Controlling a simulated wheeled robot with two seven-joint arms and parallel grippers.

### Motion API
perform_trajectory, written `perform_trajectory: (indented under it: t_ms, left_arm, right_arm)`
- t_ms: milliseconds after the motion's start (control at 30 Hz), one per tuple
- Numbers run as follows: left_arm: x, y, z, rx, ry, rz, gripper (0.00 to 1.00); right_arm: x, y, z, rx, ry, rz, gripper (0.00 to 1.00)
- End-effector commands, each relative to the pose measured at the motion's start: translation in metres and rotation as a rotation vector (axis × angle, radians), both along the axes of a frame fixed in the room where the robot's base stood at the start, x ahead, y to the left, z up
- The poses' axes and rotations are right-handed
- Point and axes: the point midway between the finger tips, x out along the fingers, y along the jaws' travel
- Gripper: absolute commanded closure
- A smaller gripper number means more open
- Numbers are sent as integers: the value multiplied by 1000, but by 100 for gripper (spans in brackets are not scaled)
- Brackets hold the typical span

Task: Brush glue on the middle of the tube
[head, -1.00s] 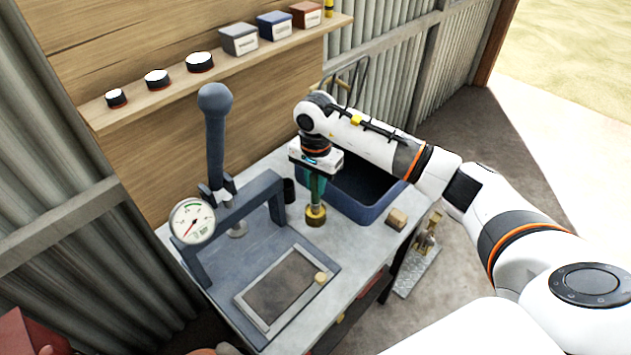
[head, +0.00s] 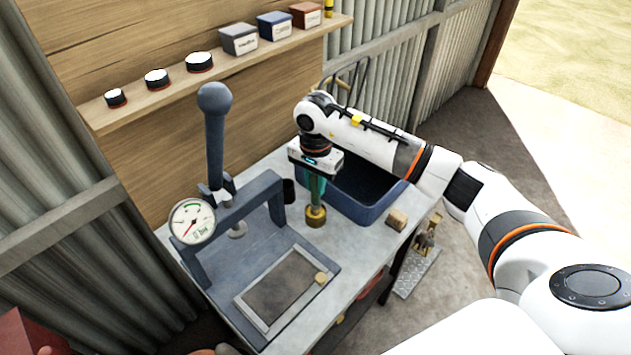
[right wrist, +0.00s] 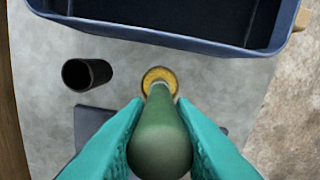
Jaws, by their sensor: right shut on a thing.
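My right gripper (head: 316,180) has teal fingers and is shut on a green-handled brush (right wrist: 160,140). The brush hangs about upright over a small brass-coloured pot (head: 316,217) on the bench. In the right wrist view its lower end meets the round yellow pot (right wrist: 159,76); whether the bristles are inside is hidden. A short black hollow cylinder (head: 289,190) stands left of the pot, apart from it, and shows in the right wrist view (right wrist: 87,74). I cannot tell whether this is the tube. My left gripper is not in view.
A blue bin (head: 365,205) stands right behind the pot. A blue-grey press (head: 245,200) with lever and gauge (head: 192,222) stands to the left. A framed dark plate (head: 278,287) lies in front. A small wooden block (head: 397,219) sits at the bench's right edge.

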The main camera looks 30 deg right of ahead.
Motion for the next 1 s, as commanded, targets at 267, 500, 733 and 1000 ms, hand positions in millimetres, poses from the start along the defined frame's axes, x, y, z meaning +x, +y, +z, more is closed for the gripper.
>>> perform_trajectory:
  t_ms: [267, 500, 733, 1000]
  left_arm:
    - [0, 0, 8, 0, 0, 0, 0]
    - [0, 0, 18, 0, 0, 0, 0]
    - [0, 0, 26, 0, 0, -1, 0]
    - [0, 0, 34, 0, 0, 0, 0]
  right_arm:
    - [0, 0, 15, -1, 2, 1, 100]
    - [0, 0, 35, -2, 1, 0, 100]
    - [0, 0, 53, 0, 1, 0, 100]
    - [0, 0, 70, 0, 1, 0, 100]
